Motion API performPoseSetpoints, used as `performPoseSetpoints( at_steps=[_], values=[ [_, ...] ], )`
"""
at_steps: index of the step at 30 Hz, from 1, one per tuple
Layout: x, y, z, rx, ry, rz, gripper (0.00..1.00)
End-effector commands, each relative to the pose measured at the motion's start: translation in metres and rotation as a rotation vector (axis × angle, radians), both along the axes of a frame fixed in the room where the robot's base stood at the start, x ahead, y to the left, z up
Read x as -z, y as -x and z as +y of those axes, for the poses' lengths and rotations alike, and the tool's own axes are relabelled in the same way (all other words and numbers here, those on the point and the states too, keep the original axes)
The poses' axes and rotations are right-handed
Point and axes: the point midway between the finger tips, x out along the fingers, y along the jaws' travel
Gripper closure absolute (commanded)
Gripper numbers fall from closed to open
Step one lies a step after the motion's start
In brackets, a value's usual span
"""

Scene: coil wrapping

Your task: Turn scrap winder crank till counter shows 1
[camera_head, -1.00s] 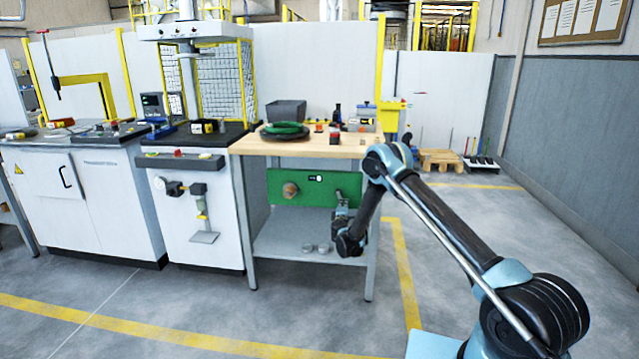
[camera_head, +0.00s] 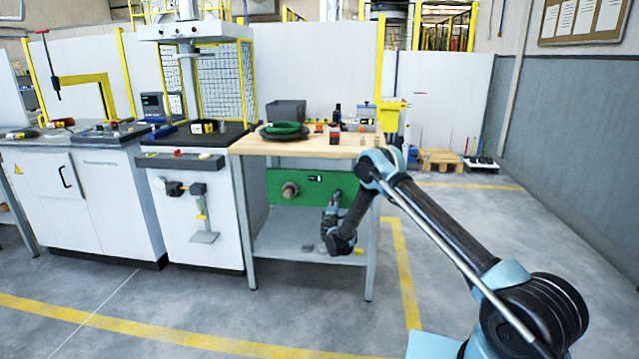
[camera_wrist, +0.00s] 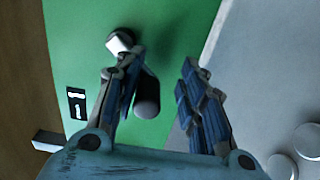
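The green winder panel (camera_head: 275,198) hangs under the wooden bench top, with a round brownish hub (camera_head: 289,190) at its left. The small black counter (camera_head: 315,178) sits on the panel. In the wrist view the counter (camera_wrist: 77,103) shows a white mark that looks like a 1. The crank's pale pivot (camera_wrist: 120,42) and dark cylindrical handle (camera_wrist: 147,95) show in the wrist view. My gripper (camera_wrist: 162,72) is open, its fingers apart, with the handle between them, close to the left finger. Contact cannot be told. In the head view my gripper (camera_head: 331,208) covers the crank.
The bench (camera_head: 350,145) carries a green coil (camera_head: 285,128), a grey bin (camera_head: 286,111) and small items. Below is a grey shelf (camera_head: 290,235) with small round objects. A white cabinet (camera_head: 190,215) stands left. The floor in front is clear.

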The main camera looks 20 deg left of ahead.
Motion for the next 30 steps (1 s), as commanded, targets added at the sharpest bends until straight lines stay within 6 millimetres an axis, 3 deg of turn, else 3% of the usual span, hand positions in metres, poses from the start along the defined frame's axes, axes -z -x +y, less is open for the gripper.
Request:
performPoseSetpoints(
  at_steps=[13, 30],
  values=[
    [-0.001, 0.002, -0.002, 0.003, 0.001, -0.001, 0.63],
    [-0.001, 0.047, -0.013, 0.003, 0.001, -0.001, 0.63]
  ],
)
